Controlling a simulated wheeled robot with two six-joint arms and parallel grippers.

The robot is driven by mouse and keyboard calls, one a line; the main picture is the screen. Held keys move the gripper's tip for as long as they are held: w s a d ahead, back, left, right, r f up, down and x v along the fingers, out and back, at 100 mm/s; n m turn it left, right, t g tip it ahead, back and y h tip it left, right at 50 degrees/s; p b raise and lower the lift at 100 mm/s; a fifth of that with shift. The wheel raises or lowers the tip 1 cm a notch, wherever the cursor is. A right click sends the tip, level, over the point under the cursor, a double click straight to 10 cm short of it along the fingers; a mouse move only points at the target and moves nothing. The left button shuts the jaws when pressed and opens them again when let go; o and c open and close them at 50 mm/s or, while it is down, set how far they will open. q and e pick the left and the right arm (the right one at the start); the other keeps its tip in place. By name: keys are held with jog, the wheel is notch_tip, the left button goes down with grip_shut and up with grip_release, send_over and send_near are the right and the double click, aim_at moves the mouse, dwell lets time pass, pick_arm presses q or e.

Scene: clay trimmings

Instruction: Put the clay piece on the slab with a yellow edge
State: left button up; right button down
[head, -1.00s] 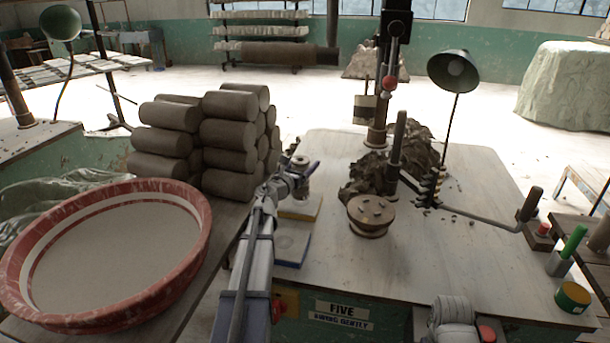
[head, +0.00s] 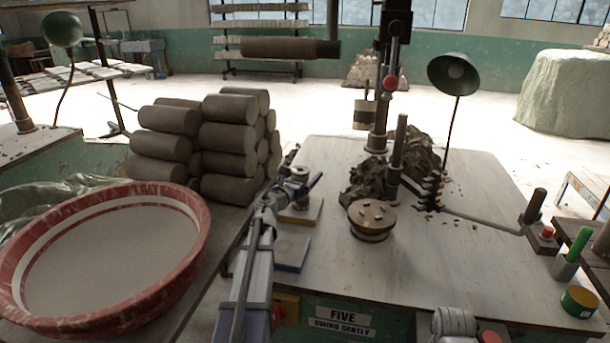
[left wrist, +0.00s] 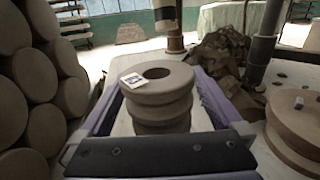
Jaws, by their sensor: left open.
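The clay piece (head: 299,174) is a ribbed grey-brown cylinder with a hole in its top. The left wrist view shows it (left wrist: 158,95) upright, with a small pale label on its rim. It stands over the slab with a yellow edge (head: 312,213), apparently resting on it; my gripper hides its base. My left gripper (head: 300,188) is open, its purple fingers on either side of the piece. The slab with a blue edge (head: 291,251) lies nearer the front, bare where visible, partly behind my left arm.
A round studded block (head: 372,217) and dark clay trimmings (head: 370,182) stand right of the slabs. Stacked clay rolls (head: 229,135) and a red-rimmed basin (head: 193,245) are at left. A crank arm (head: 485,223) crosses the right. A dark roll (head: 285,48) hangs behind. The table's front middle is clear.

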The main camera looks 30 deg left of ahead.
pick_arm(q)
jog(key=shift+s+r, duration=0.1)
jog(key=shift+r, duration=0.1)
jog(key=s, duration=1.2)
jog(key=shift+d, duration=0.15)
jog(key=shift+w, duration=0.1)
